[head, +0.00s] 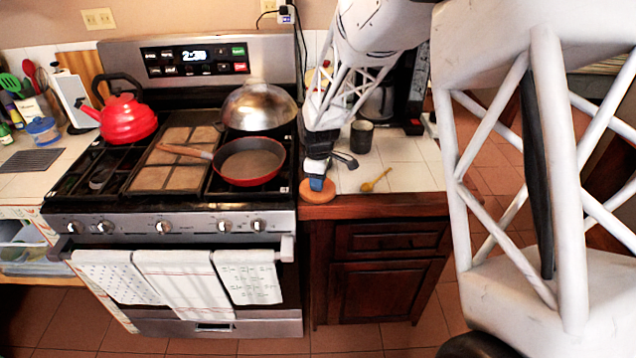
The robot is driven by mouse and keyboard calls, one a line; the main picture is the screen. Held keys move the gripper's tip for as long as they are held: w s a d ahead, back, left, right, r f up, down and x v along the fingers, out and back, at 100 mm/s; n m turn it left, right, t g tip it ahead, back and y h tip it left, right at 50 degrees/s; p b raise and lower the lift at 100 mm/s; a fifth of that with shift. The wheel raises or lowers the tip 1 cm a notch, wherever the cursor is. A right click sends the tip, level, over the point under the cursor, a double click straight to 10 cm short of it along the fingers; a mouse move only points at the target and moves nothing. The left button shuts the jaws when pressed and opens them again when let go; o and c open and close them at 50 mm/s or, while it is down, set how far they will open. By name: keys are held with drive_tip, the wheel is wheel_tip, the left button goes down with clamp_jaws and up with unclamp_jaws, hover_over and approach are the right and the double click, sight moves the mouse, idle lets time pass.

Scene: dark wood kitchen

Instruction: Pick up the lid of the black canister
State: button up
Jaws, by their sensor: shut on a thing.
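My gripper (317,184), with blue fingertips, points down over the front left corner of the tiled counter right of the stove. It is shut on a round orange-brown disc, which looks like a wooden lid (317,197). The fingertips cover the disc's middle. I cannot tell whether the disc touches the counter or is slightly above it. A dark grey-black canister (361,137) stands upright farther back on the same counter, to the right of my gripper. Its top looks open, with no lid on it.
A yellow wooden spoon (376,181) and dark utensils (345,160) lie on the counter (405,175). A red pan (250,162) sits on the stove to the left, with a metal dome (259,107) behind it and a red kettle (127,117) farther left. The counter's right front is clear.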

drive_tip(key=shift+r, duration=0.45)
wheel_tip(320, 180, up, 3)
drive_tip(key=shift+f, duration=0.1)
drive_tip(key=s+d+r, duration=0.1)
drive_tip(key=s+d, duration=0.2)
drive_tip(key=s, duration=1.2)
drive_tip(key=shift+s+d+r, duration=0.15)
drive_tip(key=shift+s+d, duration=0.05)
drive_tip(key=shift+s, duration=0.15)
drive_tip(key=shift+w, duration=0.1)
drive_tip(key=w+a+r, duration=0.1)
drive_tip(key=w+r, duration=0.2)
drive_tip(key=w, duration=0.6)
drive_tip(key=w+a+r, duration=0.1)
drive_tip(key=w+r, duration=0.3)
drive_tip(key=w, duration=0.6)
drive_tip(key=w+a+r, duration=0.1)
drive_tip(key=w+r, duration=0.2)
drive_tip(key=w, duration=0.7)
drive_tip(key=shift+r, duration=0.15)
drive_tip(key=shift+f, duration=0.2)
wheel_tip(320, 180, down, 6)
drive_tip(key=shift+f, duration=0.2)
idle(1.6)
